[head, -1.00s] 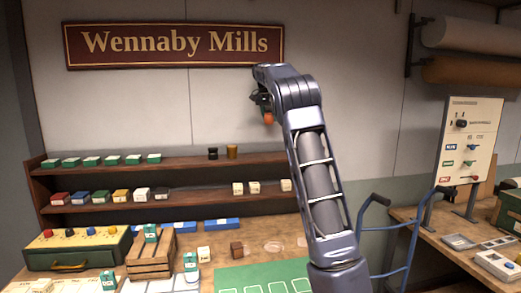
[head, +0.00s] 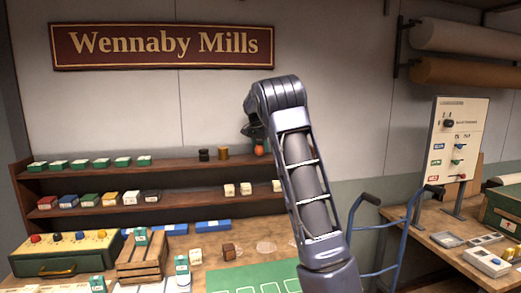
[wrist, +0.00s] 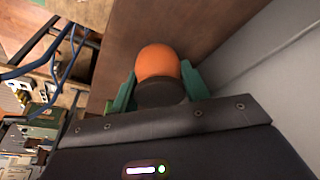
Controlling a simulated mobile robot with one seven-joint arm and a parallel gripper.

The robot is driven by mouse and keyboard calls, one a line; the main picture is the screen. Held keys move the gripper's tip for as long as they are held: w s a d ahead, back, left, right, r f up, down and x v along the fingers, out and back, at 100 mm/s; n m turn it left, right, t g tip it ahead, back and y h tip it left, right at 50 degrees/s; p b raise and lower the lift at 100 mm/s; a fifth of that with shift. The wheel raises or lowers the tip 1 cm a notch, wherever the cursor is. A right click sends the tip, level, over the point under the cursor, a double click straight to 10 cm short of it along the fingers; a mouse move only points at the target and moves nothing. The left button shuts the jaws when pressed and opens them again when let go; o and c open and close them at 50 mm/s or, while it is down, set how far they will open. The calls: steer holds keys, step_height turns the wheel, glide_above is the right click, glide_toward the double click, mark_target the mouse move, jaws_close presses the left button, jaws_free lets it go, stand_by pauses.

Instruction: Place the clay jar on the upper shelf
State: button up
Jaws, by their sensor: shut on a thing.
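An orange clay jar (head: 259,150) is held by my gripper (head: 257,140) at the right part of the upper shelf (head: 180,169). In the wrist view the orange jar (wrist: 157,62) sits between the two green fingers of my gripper (wrist: 160,88), which are shut on it. A dark grey part shows below its orange end. The brown board of the shelf (wrist: 205,25) shows behind it. I cannot tell whether the jar touches the shelf. My arm hides part of the shelf's right end.
A black jar (head: 204,155) and an amber jar (head: 223,153) stand left of the held jar on the upper shelf. Several green-and-white boxes (head: 100,163) line its left part. The lower shelf holds small boxes. The wall is close behind.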

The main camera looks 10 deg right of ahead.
steer(key=shift+f, duration=0.35)
steer(key=shift+f, duration=0.1)
steer(key=o, duration=1)
